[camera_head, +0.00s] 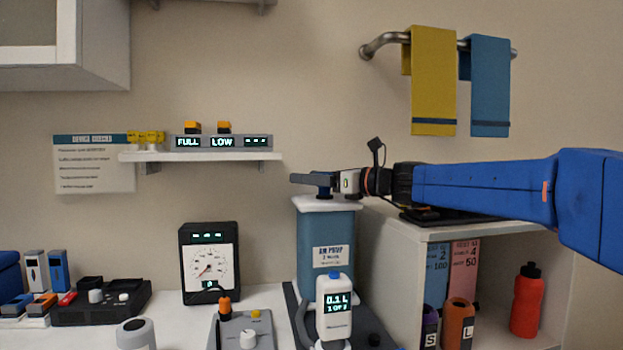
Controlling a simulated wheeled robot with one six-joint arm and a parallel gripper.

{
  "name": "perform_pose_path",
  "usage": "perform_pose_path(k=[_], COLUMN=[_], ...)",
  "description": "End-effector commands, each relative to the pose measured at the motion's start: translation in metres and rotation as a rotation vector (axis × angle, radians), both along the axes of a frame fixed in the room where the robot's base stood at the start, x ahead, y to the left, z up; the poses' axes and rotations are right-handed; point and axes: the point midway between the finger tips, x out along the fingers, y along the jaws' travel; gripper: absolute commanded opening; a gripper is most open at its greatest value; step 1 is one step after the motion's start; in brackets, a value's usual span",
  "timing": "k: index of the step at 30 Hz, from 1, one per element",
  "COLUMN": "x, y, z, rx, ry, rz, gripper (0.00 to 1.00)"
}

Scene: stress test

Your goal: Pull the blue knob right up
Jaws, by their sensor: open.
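The air pump (326,235) is a blue-grey canister with a white lid (325,203) and a label reading "AIR PUMP". A small blue knob (324,192) shows just above the middle of the lid, low against it. My gripper (303,179) reaches in from the right, level above the lid, with its dark fingers at the knob's height or just above. The jaws are open. The near finger hides part of the knob, so I cannot tell whether the fingers touch it.
A white bottle (333,320) with a 0.1 L display stands before the pump. A dial gauge (209,266) stands to the left. A shelf (205,157) with displays hangs behind. An open white cabinet (393,250) stands right, below my arm. Towels (433,85) hang above.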

Motion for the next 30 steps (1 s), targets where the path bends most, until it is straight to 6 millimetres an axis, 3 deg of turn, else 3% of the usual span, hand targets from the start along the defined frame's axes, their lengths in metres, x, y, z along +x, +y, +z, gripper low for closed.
perform_pose_path(k=[8, 15, 23, 30], x=[0.000, 0.000, 0.000, 0.000], y=[0.001, 0.000, 0.000, 0.000], z=[0.000, 0.000, 0.015, 0.071], rx=[0.000, 0.000, 0.000, 0.001], ry=[-0.001, -0.001, -0.004, -0.008], rz=[0.000, 0.000, 0.000, -0.001], gripper=[0.56, 0.00, 0.00, 0.00])
